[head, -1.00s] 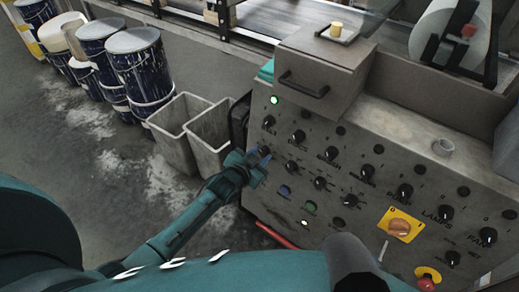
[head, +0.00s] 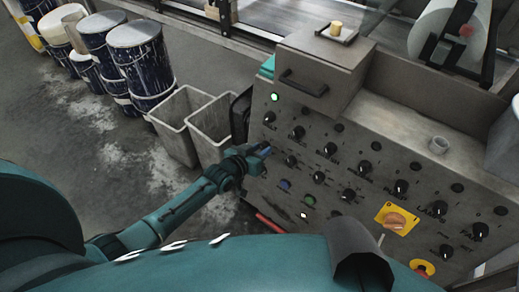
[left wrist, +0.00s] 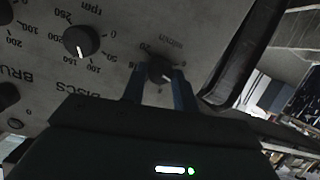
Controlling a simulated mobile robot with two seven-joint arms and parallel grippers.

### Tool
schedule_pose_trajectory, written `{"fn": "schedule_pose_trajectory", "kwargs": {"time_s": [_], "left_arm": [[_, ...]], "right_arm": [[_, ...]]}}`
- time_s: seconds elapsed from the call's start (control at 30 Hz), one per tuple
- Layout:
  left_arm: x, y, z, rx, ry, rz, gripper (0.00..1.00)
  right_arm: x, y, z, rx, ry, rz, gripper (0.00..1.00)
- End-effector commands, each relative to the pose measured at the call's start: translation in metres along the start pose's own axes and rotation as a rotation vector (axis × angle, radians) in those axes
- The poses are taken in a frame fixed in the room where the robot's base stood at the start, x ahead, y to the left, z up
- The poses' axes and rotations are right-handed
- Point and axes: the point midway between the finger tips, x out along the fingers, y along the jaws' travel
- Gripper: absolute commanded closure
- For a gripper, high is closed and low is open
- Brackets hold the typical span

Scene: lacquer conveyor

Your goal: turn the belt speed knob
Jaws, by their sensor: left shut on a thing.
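The belt speed knob (left wrist: 160,70) is a small dark round knob with a pale pointer line, on the grey panel with an m/min scale around it. It shows between the two fingertips of my left gripper (left wrist: 159,84) in the left wrist view. The fingers are shut on it from both sides. In the head view my left gripper (head: 262,152) reaches the left edge of the control panel (head: 330,215), below the BELT dial, and hides the knob. My right gripper is not in view.
The DISCS rpm knob (left wrist: 82,41) sits close beside the held knob. Grey bins (head: 212,122) and paint drums (head: 140,62) stand left.

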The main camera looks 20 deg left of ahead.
Motion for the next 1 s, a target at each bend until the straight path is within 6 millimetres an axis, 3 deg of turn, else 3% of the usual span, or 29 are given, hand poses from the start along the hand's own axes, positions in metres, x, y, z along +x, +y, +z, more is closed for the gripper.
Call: {"fn": "schedule_pose_trajectory", "kwargs": {"time_s": [0.27,0.3,0.53,0.83,1.0], "left_arm": [[0.000,-0.001,0.000,0.000,0.001,-0.001,0.94],[0.000,-0.001,0.000,0.000,0.001,-0.001,0.69],[0.000,0.000,0.000,0.001,0.001,0.000,0.50],[-0.002,0.000,0.000,0.001,0.000,0.000,0.49],[-0.023,0.000,0.000,0.001,-0.002,0.000,0.49]], "right_arm": [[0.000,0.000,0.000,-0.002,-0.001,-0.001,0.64],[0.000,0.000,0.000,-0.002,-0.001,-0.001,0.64],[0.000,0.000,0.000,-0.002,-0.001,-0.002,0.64],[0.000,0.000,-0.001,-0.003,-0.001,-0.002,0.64],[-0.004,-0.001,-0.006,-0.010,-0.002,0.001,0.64]]}}
